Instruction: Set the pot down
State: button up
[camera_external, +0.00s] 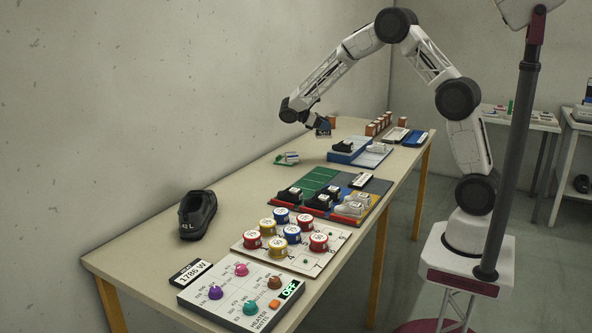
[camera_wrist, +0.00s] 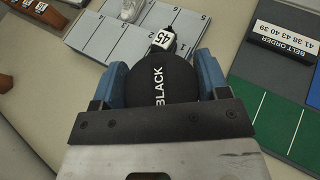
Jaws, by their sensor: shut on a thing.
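My gripper (camera_wrist: 163,85) has its blue fingers shut on the sides of a round black pot (camera_wrist: 160,88) marked "BLACK". In the external view my gripper (camera_external: 323,132) is above the far half of the table, near a blue and grey board. In the wrist view the grey numbered board (camera_wrist: 105,40) lies beyond the pot. A black thing with a white "45" tag (camera_wrist: 163,40) shows just past the pot, partly hidden by it. I cannot tell the gap between the pot and what is under it.
A black shoe (camera_external: 344,146) and a pale shoe (camera_external: 377,148) are on the board. A green and white item (camera_external: 287,158) lies to its left. The "BELT ORDER" sign (camera_wrist: 284,42) and green panel (camera_wrist: 268,110) are at right. Red, blue and yellow-topped pots (camera_external: 278,247) stand nearer.

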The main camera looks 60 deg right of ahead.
jog(key=s+a+r+m+t+y, duration=0.1)
jog(key=s+a+m+t+y, duration=0.15)
jog(key=a+m+y, duration=2)
jog(key=w+a+r+m+t+h, duration=0.1)
jog(key=a+r+t, duration=0.25)
jog(key=a, duration=0.45)
jog(key=w+a+r+m+t+h, duration=0.1)
jog(key=w+a+r+t, duration=0.15)
jog(key=a+t, duration=0.35)
notch_tip(320, 180, down, 15)
jog(key=a, duration=0.1)
jog(key=shift+s+a+g, duration=0.15)
jog(key=shift+s+g, duration=0.15)
jog(key=shift+s, duration=0.05)
jog(key=shift+w+r+y, duration=0.1)
jog(key=shift+r+y, duration=0.05)
jog(key=shift+y, duration=0.1)
jog(key=shift+w+a+f, duration=0.25)
jog(key=shift+w+a, duration=0.35)
jog(key=shift+w, duration=2)
jog(key=shift+w+a+f, duration=0.25)
jog(key=shift+w+a, duration=0.35)
jog(key=shift+w, duration=1.95)
jog(key=shift+w+a+f, duration=0.25)
jog(key=shift+w+a, duration=0.35)
jog(key=shift+w, duration=2)
jog(key=shift+f, duration=1.75)
